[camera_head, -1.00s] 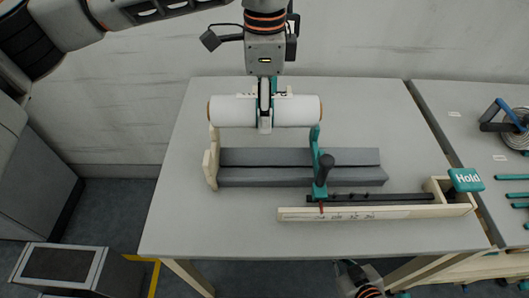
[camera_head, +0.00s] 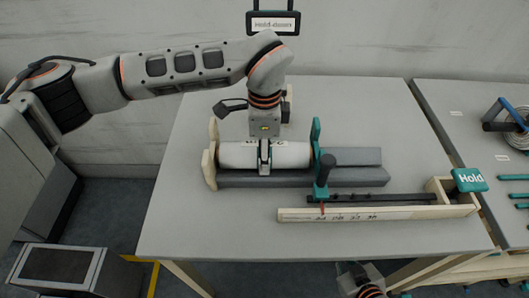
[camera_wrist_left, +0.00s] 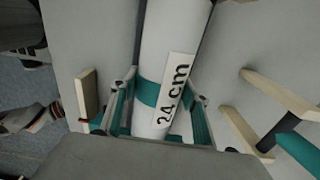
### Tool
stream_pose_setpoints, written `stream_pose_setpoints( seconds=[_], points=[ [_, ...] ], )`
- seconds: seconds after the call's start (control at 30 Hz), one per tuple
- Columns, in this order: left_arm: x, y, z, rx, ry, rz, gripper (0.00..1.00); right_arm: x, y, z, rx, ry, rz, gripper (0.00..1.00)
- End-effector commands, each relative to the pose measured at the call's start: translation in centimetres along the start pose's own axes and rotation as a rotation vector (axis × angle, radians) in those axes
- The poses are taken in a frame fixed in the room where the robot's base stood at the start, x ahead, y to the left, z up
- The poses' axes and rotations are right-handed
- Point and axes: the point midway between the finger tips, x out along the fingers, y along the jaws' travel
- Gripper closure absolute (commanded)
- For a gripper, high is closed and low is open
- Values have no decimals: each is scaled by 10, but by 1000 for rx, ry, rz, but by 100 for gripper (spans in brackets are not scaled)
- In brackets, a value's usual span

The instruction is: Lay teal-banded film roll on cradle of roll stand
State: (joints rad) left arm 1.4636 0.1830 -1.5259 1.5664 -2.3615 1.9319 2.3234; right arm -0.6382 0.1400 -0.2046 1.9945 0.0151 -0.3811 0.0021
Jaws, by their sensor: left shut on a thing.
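The white film roll (camera_head: 237,155) lies level, low over the left part of the grey cradle (camera_head: 352,157), between the stand's wooden end plate (camera_head: 209,165) and teal end plate (camera_head: 315,140). I cannot tell whether it touches the cradle. My left gripper (camera_head: 264,170) is shut around the roll's middle from above. In the left wrist view, the fingers flank the roll's teal band (camera_wrist_left: 150,92), beside a label (camera_wrist_left: 175,88) reading "24 cm". My right gripper (camera_head: 347,268) shows only partly at the bottom edge; its jaws are unclear.
The table's (camera_head: 180,215) left side is clear. A second bench with a coil (camera_head: 515,135) is at right.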

Motion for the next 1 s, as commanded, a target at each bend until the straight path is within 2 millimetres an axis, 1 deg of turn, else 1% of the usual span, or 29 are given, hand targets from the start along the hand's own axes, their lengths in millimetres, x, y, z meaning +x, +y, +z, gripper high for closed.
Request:
stream_pose_setpoints(
  seconds=[0.3,0.83,0.87,0.9,0.93,1.0],
  points=[
    [2,-1,-1,0,2,-3,93,0,1,0,-1,0,1,100],
    [17,0,0,1,0,-1,93,1,0,1,-1,0,0,100],
    [18,0,0,1,-2,1,52,1,0,1,-1,-1,0,100],
    [19,1,0,1,-2,2,42,1,0,1,-1,-1,0,100],
    [19,1,0,1,-2,2,38,1,0,1,-1,-1,0,100],
    [20,1,0,1,-3,3,38,1,0,1,-1,-1,0,100]
  ],
)
